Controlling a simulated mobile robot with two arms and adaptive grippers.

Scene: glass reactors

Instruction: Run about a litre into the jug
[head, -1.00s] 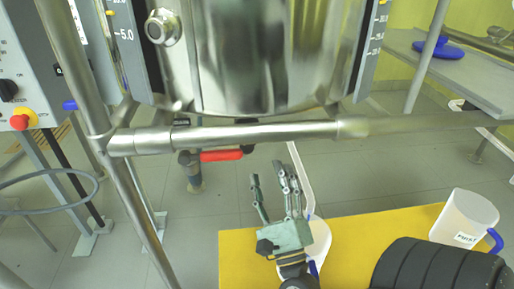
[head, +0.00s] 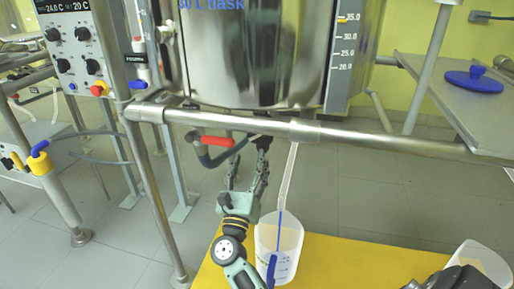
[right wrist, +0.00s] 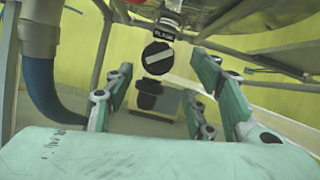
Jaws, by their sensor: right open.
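My right gripper (head: 248,172) is open, its fingers pointing up under the shiny flask (head: 262,60) labelled "30 L flask". In the right wrist view a round black knob (right wrist: 158,58) with a pale bar shows beyond and between the open fingers, apart from them. A black fitting (head: 263,142) shows above the fingertips in the head view. A pale tube (head: 289,180) slants down from beneath the flask to the white jug (head: 280,235) with blue handle, on a yellow platform (head: 345,262). I cannot tell if the jug holds liquid. My left gripper is not in view.
A steel rail (head: 300,131) crosses in front of the flask's bottom. A red-handled valve (head: 218,142) with a hose is left of the fingers. Another white container (head: 482,258) stands at lower right. A grey shelf (head: 450,105) holds a blue lid (head: 472,80).

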